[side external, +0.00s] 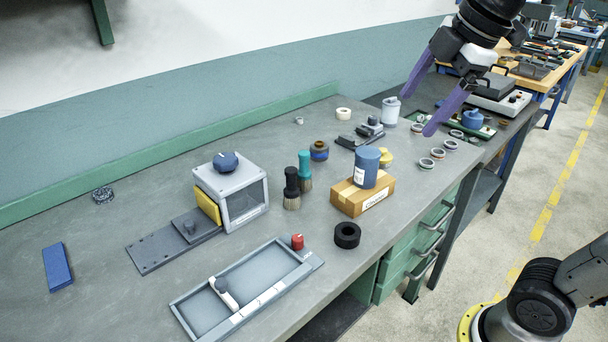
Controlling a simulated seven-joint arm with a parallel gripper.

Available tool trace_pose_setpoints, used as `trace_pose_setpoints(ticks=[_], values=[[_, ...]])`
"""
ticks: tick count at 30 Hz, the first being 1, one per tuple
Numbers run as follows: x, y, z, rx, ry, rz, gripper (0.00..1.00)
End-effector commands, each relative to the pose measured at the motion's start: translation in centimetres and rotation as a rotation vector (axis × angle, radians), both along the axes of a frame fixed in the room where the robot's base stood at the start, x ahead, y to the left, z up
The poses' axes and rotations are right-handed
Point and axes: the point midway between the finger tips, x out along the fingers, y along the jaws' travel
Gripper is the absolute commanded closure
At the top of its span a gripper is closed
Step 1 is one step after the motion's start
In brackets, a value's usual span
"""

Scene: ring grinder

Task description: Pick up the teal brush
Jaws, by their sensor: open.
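The teal brush (305,170) stands upright on the grey workbench with its tan bristles down. A black brush (291,188) stands close beside it on the left and slightly nearer the camera. My gripper (420,113) is at the upper right, above the far right end of the bench. Its two purple fingers are spread apart with nothing between them. It is well to the right of the teal brush and higher than it.
A grey box machine (243,204) stands left of the brushes. A dark jar (319,150) sits behind. A black ring (347,235) and a shallow tray (197,310) lie in front. Several small rings lie right.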

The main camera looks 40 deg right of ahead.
Motion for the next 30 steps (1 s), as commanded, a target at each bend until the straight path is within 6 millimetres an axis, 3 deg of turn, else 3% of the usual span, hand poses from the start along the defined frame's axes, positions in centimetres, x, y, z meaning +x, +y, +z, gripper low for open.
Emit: trace_pose_setpoints(ticks=[1,7,14,20,24,30], values=[[2.2,-0.2,0.9,-0.03,0.019,0.064,0.12],[9.7,-0.9,2.5,-0.128,0.083,0.303,0.12],[18.1,-2.0,0.9,-0.192,0.164,0.519,0.12],[24.8,-3.2,-3.6,-0.208,0.235,0.64,0.12],[28.8,-4.1,-8.3,-0.193,0.286,0.664,0.12],[31.8,-5.0,-15.1,-0.16,0.358,0.658,0.12]])
